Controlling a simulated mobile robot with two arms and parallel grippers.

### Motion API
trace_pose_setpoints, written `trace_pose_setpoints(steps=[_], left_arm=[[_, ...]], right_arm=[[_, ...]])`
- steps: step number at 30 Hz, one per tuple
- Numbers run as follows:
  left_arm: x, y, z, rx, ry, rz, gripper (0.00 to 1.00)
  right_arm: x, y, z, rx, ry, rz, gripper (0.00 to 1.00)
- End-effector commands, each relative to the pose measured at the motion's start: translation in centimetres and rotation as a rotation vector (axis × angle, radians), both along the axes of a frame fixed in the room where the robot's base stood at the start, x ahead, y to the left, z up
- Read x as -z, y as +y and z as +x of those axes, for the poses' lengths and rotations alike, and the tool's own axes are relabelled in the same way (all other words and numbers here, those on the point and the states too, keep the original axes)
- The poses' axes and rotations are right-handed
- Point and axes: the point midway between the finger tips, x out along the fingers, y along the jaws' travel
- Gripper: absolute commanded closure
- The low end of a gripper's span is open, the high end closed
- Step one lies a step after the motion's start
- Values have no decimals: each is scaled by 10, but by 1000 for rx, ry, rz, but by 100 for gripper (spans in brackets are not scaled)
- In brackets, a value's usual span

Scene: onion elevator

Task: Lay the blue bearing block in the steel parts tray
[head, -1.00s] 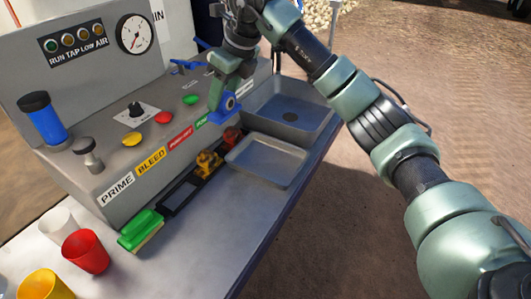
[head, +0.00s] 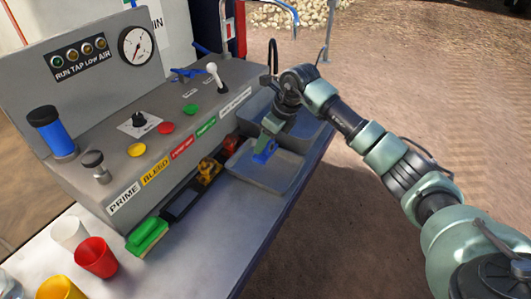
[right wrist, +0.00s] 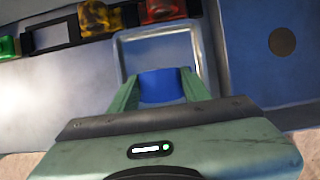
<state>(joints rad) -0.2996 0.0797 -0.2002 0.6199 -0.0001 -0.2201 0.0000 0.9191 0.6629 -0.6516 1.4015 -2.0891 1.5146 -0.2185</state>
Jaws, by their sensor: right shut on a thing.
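The blue bearing block (head: 262,156) is between the fingers of my right gripper (head: 266,146), which is shut on it. The block is over the steel parts tray (head: 282,177), towards its back left part in the head view. In the right wrist view the block (right wrist: 162,86) shows between both fingers, with the tray's floor (right wrist: 155,48) and rim beyond it. I cannot tell whether the block touches the tray floor. My left gripper is not in view.
A sink basin with a drain (right wrist: 283,41) adjoins the tray. A black rack (head: 182,203) with yellow (head: 209,168) and red (head: 231,146) blocks lies along the control panel (head: 165,130).

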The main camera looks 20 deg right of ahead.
Motion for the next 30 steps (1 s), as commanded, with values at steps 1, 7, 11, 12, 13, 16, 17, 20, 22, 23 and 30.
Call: trace_pose_setpoints(steps=[1, 7, 11, 12, 13, 16, 17, 20, 22, 23, 30], left_arm=[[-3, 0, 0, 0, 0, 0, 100], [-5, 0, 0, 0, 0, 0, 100], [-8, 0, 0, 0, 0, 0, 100], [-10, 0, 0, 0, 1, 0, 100], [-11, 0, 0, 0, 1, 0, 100], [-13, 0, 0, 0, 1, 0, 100], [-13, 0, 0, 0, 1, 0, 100], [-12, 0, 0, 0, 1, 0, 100], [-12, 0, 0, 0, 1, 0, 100], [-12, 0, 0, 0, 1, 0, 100], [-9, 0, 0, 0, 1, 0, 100]], right_arm=[[5, 0, 0, 0, -1, 2, 100], [20, 0, 1, 0, -4, 3, 100], [34, 1, 0, 1, -1, 2, 100], [40, 1, 0, 1, -1, 2, 100], [45, 0, 0, 1, 1, 3, 100], [58, 0, 0, 1, -1, 3, 100], [59, 0, 1, 1, -2, 2, 100], [60, 0, 1, 0, -5, 1, 100], [60, 0, 1, 0, -5, 1, 100], [60, 0, 1, 0, -5, 1, 100], [64, 0, 0, 0, -1, 0, 31]])
